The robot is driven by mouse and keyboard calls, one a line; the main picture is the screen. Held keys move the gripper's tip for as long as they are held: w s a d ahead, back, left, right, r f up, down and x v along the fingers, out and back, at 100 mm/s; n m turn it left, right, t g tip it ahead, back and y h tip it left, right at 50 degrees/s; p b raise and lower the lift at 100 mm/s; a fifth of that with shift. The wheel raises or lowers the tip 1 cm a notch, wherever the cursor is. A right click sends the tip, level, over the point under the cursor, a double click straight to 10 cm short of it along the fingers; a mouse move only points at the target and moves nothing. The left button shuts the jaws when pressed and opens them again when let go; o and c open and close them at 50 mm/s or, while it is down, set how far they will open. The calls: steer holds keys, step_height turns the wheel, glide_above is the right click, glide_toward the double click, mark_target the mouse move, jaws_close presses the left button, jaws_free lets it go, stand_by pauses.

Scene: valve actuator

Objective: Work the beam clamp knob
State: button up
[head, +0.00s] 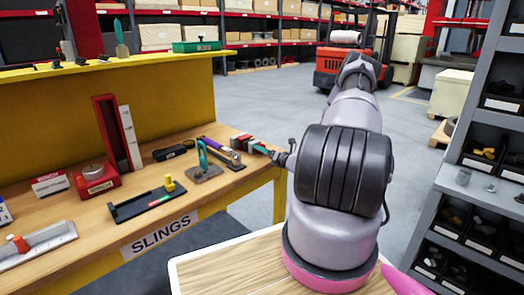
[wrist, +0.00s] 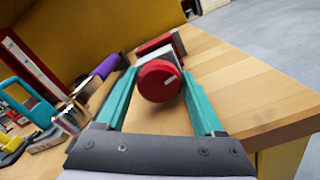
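The beam clamp (head: 240,142) is a small red and grey block near the right end of the wooden bench. In the wrist view its red and grey body (wrist: 160,47) sits behind a round red knob (wrist: 156,86) with a small pale mark. My gripper (wrist: 160,78) has two teal fingers, one on each side of the knob, spread about as wide as the knob. I cannot tell whether they touch it. In the head view my gripper (head: 264,148) is small beside the clamp, and my arm hides none of the clamp's top.
A purple-handled tool (wrist: 98,75) lies close to my left finger. A teal shackle-like piece (head: 203,160) stands on a plate further left. A black tray (head: 147,202) and a red box (head: 96,180) are also on the bench. The bench top right of the knob (wrist: 250,90) is clear.

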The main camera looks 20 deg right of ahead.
steer(key=shift+o, duration=0.8)
steer(key=shift+s, duration=0.1)
steer(key=v, duration=1)
steer(key=shift+s, duration=0.3)
steer(key=shift+d, duration=0.15)
steer(key=w+a+n, duration=0.1)
steer(key=w+n, duration=0.2)
steer(key=w+a+n, duration=0.1)
steer(key=w+n, duration=0.2)
steer(key=w+a+n, duration=0.1)
steer(key=w+n, duration=0.2)
steer(key=shift+w+a+r, duration=0.15)
steer(key=shift+a+r, duration=0.1)
steer(key=shift+r, duration=0.05)
